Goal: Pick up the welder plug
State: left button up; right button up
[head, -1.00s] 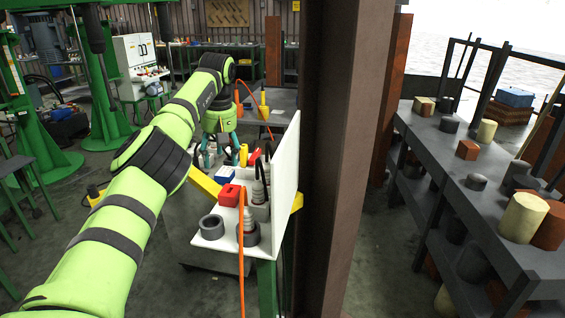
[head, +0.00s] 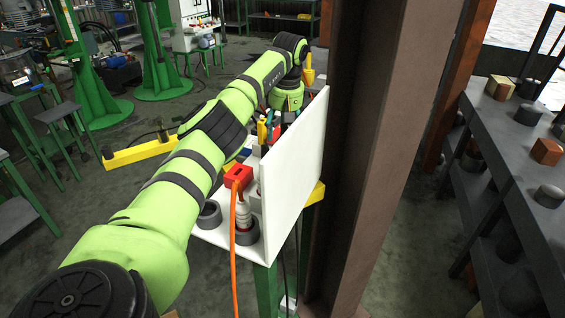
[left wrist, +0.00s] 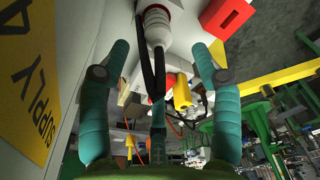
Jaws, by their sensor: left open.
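A pale ribbed plug with a black cable (left wrist: 158,28) shows in the left wrist view, between and just beyond my left fingertips. My left gripper (left wrist: 160,48) is open, with a teal finger on each side of the cable and nothing clamped. In the head view my left gripper (head: 276,122) is partly hidden behind my arm and the white upright panel (head: 298,150). I cannot tell which plug is the welder plug. My right gripper is out of view.
A red block (head: 239,177) is close to the plugs; it also shows in the left wrist view (left wrist: 226,14). A yellow cylinder (left wrist: 182,92) is beyond the fingers. A brown steel column (head: 385,150) stands right of the panel. A grey workbench (head: 500,165) is farther right.

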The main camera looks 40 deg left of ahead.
pick_arm(q)
jog(key=f, duration=0.2)
jog(key=shift+w+f, duration=0.25)
jog(key=shift+f, duration=0.1)
jog(key=shift+f+p, duration=0.3)
jog(key=shift+p, duration=0.1)
jog(key=f, duration=0.1)
jog(key=f+p, duration=0.1)
jog(key=f, duration=0.2)
jog(key=shift+a+f, duration=0.3)
jog(key=shift+a, duration=0.05)
jog(key=shift+w+f, duration=0.1)
jog(key=shift+f, duration=0.2)
grip_shut()
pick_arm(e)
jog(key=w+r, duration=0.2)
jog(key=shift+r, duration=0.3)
